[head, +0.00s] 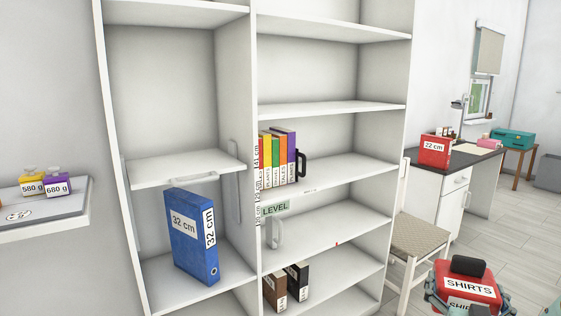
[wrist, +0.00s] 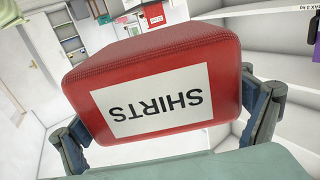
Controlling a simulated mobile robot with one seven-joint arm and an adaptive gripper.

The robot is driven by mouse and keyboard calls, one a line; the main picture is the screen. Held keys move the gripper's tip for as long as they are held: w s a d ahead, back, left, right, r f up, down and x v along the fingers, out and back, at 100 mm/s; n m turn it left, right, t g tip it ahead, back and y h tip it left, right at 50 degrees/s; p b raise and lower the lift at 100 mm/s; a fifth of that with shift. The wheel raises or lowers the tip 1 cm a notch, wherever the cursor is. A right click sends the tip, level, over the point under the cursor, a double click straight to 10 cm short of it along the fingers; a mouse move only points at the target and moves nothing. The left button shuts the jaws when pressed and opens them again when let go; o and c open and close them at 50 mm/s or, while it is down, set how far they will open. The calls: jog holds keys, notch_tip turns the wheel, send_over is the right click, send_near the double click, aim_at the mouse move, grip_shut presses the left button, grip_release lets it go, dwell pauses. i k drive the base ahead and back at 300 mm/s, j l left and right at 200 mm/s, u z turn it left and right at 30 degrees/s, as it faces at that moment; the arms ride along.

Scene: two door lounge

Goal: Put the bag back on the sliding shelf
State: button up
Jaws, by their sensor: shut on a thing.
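A red bag (head: 467,285) labelled SHIRTS, with a dark top handle, is at the bottom right of the head view. It fills the middle of the wrist view (wrist: 160,85), where its label appears upside down. My gripper (wrist: 165,125) is shut on the bag, one finger at each side. The sliding shelf appears to be the white board (head: 185,168) in the left bay of the white bookcase, with slotted rails on the sides below it. Its top is bare. The bag is apart from the bookcase, to its right.
A blue 32 cm binder (head: 190,238) stands below that board. Coloured books (head: 278,158) and a LEVEL sign (head: 275,209) are in the right bay. A chair (head: 415,235) and desk (head: 452,190) with a red 22 cm box (head: 434,150) stand right. Weights (head: 45,183) sit on the left ledge.

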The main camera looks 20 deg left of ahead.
aim_at(186, 166)
jog(key=u, duration=1.1)
